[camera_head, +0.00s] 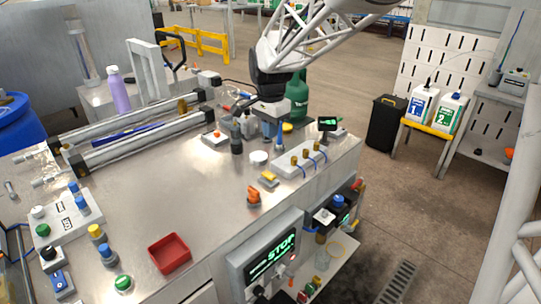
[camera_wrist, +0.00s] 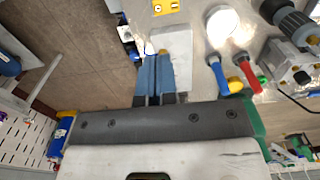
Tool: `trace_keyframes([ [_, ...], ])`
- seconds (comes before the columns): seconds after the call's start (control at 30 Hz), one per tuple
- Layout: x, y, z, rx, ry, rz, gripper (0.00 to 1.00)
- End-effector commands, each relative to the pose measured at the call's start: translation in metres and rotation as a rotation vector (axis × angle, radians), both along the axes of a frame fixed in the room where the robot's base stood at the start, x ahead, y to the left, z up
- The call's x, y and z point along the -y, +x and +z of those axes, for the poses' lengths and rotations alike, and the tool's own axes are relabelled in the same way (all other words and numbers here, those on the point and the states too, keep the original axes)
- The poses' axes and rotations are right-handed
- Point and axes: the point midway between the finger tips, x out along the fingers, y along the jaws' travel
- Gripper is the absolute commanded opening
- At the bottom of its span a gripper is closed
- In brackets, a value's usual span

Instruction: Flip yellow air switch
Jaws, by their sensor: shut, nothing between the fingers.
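My gripper (camera_head: 269,136) hangs above the far part of the steel workbench in the head view. Its two blue fingers are pressed together and empty in the wrist view (camera_wrist: 153,62). A small yellow switch-like piece on a grey base (camera_head: 268,178) sits on the bench, nearer the camera than the gripper. Another yellow piece (camera_head: 287,127) shows just right of the fingers, partly hidden. In the wrist view a yellow part (camera_wrist: 235,84) lies between a blue lever (camera_wrist: 218,72) and a red lever (camera_wrist: 248,73), right of the fingers. I cannot tell which is the air switch.
A white block with brass fittings and blue tubes (camera_head: 301,158) stands near the bench's right edge. An orange switch (camera_head: 253,195), a white disc (camera_head: 259,157) and a red tray (camera_head: 170,253) are on the bench. A green gas bottle (camera_head: 297,92) stands behind the gripper.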

Motion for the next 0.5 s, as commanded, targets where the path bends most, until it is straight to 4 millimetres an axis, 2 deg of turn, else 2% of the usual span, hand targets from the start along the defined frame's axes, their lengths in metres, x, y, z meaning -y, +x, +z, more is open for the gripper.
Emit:
trace_keyframes([
  [0.3, 0.000, 0.000, -0.001, 0.000, 0.000, 0.000, 0.00],
  [0.5, 0.000, 0.000, -0.011, 0.000, 0.000, 0.000, 0.00],
])
